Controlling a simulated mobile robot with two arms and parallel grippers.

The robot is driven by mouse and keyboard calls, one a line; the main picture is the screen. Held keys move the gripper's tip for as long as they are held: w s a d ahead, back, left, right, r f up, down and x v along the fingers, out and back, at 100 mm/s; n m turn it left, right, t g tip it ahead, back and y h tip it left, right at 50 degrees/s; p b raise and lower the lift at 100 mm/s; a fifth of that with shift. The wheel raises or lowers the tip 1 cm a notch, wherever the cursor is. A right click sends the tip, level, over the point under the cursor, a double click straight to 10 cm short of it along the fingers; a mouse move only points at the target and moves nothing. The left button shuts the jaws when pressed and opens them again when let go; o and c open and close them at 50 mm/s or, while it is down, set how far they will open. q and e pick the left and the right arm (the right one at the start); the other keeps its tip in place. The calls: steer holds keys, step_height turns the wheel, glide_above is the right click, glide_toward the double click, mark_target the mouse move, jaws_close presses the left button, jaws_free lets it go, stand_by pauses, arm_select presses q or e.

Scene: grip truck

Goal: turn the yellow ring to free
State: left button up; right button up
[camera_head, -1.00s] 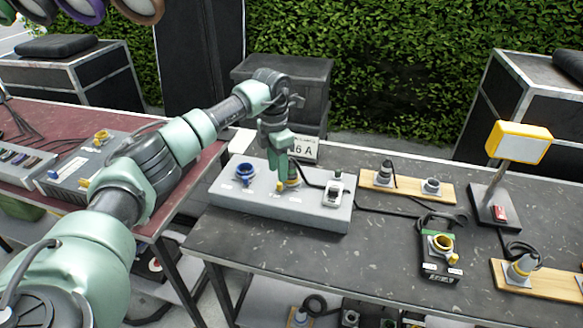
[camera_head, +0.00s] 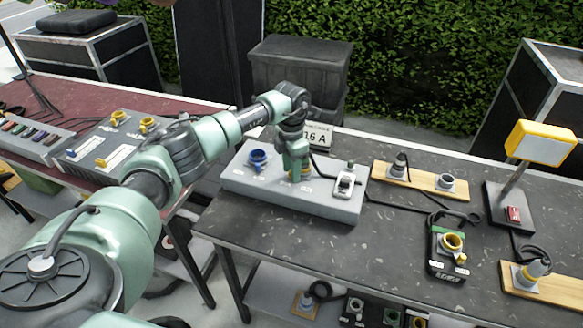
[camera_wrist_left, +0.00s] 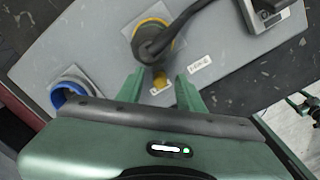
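A yellow ring (camera_wrist_left: 138,28) sits around a black-cabled plug on the grey box (camera_wrist_left: 100,40) in the left wrist view. A yellow tab (camera_wrist_left: 160,80) sticks out from the ring toward my left gripper (camera_wrist_left: 161,82). The two green fingers are open, one on each side of the tab, with a visible gap to it. In the head view my left gripper (camera_head: 296,176) points down at the grey box (camera_head: 330,204) and largely hides the ring. My right gripper is not in view.
A blue socket (camera_head: 257,160) stands left of the ring on the box, and a grey switch unit (camera_head: 345,184) stands right. A black cable (camera_wrist_left: 180,20) runs from the plug. A small black box with a yellow ring (camera_head: 452,242) lies farther right. The front of the dark table is clear.

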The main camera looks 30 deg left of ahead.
arm_select(q)
jaws_close()
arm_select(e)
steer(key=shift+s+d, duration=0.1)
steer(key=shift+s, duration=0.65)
arm_select(q)
steer(key=shift+d, duration=0.1)
steer(key=d+n, duration=0.1)
steer(key=n, duration=0.1)
steer(key=d+n, duration=0.1)
steer(key=n, duration=0.1)
steer(key=shift+w+n, duration=0.1)
steer(key=shift+n, duration=0.2)
steer(key=n, duration=0.1)
steer(key=d+n, duration=0.1)
steer(key=n, duration=0.1)
steer(key=shift+w+d, duration=0.1)
steer(key=shift+w, duration=0.15)
steer(key=shift+w+d+r+n+b, duration=0.1)
steer(key=shift+w+d+n+b, duration=0.05)
steer(key=shift+n, duration=0.4)
steer(key=shift+w+d+n+b, duration=0.1)
steer(key=shift+d+n+b, duration=0.05)
steer(key=shift+n, duration=0.4)
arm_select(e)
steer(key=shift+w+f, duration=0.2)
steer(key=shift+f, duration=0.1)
